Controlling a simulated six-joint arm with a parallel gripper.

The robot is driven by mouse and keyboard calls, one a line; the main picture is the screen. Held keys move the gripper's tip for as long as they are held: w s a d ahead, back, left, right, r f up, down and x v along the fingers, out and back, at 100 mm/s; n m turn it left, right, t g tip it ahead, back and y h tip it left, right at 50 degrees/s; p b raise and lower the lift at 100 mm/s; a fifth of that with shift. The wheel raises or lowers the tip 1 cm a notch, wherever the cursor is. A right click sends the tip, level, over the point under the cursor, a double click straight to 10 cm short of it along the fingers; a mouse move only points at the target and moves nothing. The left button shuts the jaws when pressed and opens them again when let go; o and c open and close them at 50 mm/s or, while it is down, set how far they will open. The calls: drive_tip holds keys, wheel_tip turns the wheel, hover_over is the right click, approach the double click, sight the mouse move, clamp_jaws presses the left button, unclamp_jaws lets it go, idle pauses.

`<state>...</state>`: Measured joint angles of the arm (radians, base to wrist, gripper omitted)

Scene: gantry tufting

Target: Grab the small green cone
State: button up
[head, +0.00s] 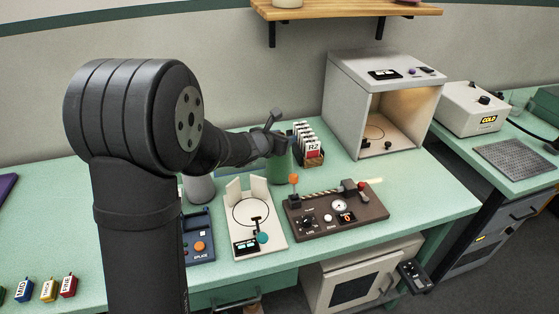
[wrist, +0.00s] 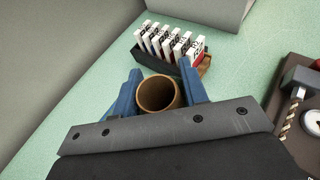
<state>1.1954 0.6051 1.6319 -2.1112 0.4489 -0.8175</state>
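A green upright body (head: 279,166), seemingly the small green cone, stands on the bench below my gripper (head: 278,143) in the head view. Its upper part is hidden behind the gripper. In the wrist view, a round brown hollow top (wrist: 157,93), seemingly of the same cone, lies between the two blue fingers of my gripper (wrist: 160,78). One finger is on each side, very close to the rim. I cannot tell whether they touch or press on it. The cone's lower body is hidden in the wrist view.
A dark box of white and red cards (head: 309,152) stands just beyond the cone. A grey cylinder (head: 200,188) and a white fixture (head: 255,236) are to the left and front. A brown device (head: 336,222) is at front right. An open grey cabinet (head: 352,100) stands behind right.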

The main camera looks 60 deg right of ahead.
clamp_jaws()
